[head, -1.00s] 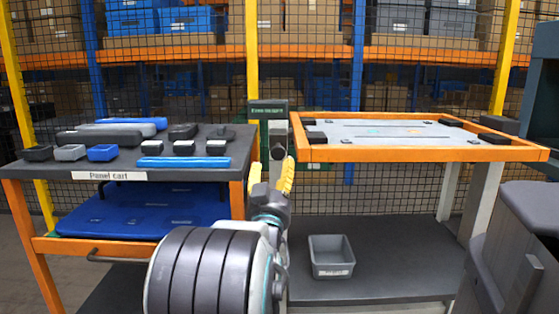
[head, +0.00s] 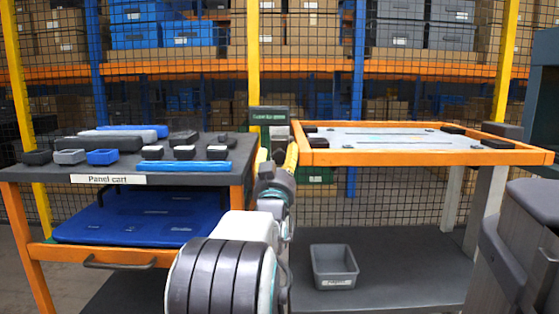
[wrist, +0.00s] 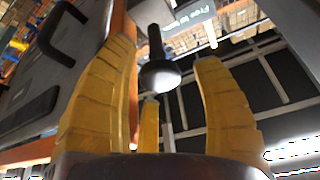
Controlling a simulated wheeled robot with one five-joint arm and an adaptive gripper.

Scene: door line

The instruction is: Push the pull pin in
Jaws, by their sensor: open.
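The pull pin (wrist: 160,72) shows in the wrist view as a dark round knob on a dark stem, coming down from a light grey block. My gripper (wrist: 166,58) is open, with yellow fingers on either side of the knob. I see nothing gripped; whether a finger touches the knob I cannot tell. In the head view my gripper (head: 277,155) is in front of the narrow post between the cart and the orange-framed table. There the arm and fingers largely hide the pin.
The orange frame (head: 430,157) with a grey panel is close on the right. The panel cart (head: 110,178), holding small bins and blue parts, stands on the left. A dark sign (head: 268,114) tops the post. A grey bin (head: 334,266) sits on the lower shelf.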

